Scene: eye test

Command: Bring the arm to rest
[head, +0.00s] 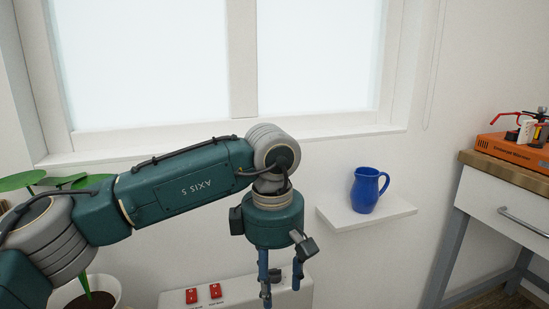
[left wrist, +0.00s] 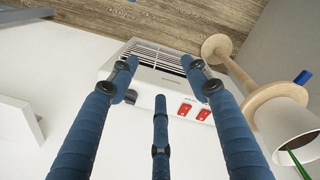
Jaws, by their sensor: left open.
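My left arm reaches in from the left in the head view, with teal and grey links. Its gripper (head: 279,277) points down in front of the white wall, to the left of and below a small wall shelf. Its blue fingers also show in the left wrist view (left wrist: 160,75), where they are spread apart with nothing between them. The gripper is open and empty, above a white box with red switches (head: 216,291). I cannot tell how far it is above the box. My right gripper is in neither view.
A blue jug (head: 366,190) stands on the white wall shelf (head: 396,212). A workbench (head: 497,172) with an orange device (head: 512,150) stands at the right. A plant pot (left wrist: 285,128) on a wooden stand (left wrist: 228,62) is beside the box.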

